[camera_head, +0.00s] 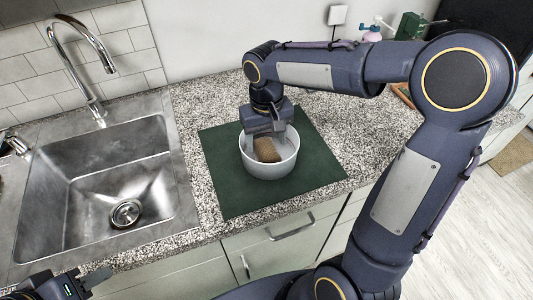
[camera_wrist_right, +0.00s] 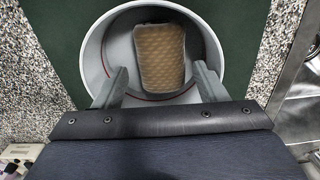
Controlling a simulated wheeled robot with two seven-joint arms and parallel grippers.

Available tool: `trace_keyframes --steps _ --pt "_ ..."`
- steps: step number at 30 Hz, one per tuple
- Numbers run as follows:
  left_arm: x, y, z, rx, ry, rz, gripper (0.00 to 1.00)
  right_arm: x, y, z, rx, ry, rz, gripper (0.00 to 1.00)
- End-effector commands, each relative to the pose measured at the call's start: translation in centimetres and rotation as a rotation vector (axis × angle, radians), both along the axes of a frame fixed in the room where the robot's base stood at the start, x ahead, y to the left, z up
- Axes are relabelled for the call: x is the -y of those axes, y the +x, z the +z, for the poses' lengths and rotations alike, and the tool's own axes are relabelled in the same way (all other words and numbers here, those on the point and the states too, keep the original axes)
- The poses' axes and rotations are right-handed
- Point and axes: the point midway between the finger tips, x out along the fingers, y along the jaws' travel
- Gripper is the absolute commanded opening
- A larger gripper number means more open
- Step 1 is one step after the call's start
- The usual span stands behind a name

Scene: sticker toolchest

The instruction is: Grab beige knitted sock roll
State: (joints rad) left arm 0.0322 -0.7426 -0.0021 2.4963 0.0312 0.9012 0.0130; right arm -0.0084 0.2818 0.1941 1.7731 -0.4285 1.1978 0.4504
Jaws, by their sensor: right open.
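The beige knitted sock roll (camera_head: 267,150) lies inside a white round pot (camera_head: 270,170) on the counter. In the right wrist view the sock roll (camera_wrist_right: 147,52) lies in the pot, near its middle. My right gripper (camera_wrist_right: 160,80) is open, with its fingers reaching over the pot's near rim, one on each side of the sock roll's near end. It does not hold the sock roll. In the head view the right gripper (camera_head: 267,125) is above the pot and partly hides its inside. My left gripper (camera_head: 90,282) is at the bottom left corner, only partly in view.
The pot stands on a dark green mat (camera_head: 225,185) on a speckled counter (camera_head: 205,110). A steel sink (camera_head: 60,190) with a tall faucet (camera_head: 85,70) is at the left. A green object (camera_head: 408,26) and a pink-and-white item (camera_head: 372,33) stand at the back right.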

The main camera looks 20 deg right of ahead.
Motion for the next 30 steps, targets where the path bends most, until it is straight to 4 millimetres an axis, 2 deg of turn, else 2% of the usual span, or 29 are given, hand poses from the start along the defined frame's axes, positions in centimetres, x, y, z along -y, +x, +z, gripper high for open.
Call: trace_keyframes --steps 6,9,17,25,30 --pt "0.0 0.0 0.4 0.000 0.000 0.000 0.36 -0.1 -0.3 -3.4 -0.004 0.000 0.000 0.65" --pt "0.0 0.0 0.4 0.000 0.000 0.000 0.36 -0.1 -0.2 -4.2 -0.001 0.000 0.001 0.65" --pt "0.0 0.0 0.3 0.000 0.000 0.000 0.36 -0.1 -0.2 -4.5 0.000 0.001 0.000 0.65" --pt "0.0 0.0 0.3 0.000 0.000 0.000 0.36 -0.1 -0.2 -4.4 0.001 0.001 0.000 0.31" --pt "0.0 0.0 0.3 0.000 0.000 0.000 0.36 -0.1 -0.2 -4.4 0.001 0.001 0.000 0.31"
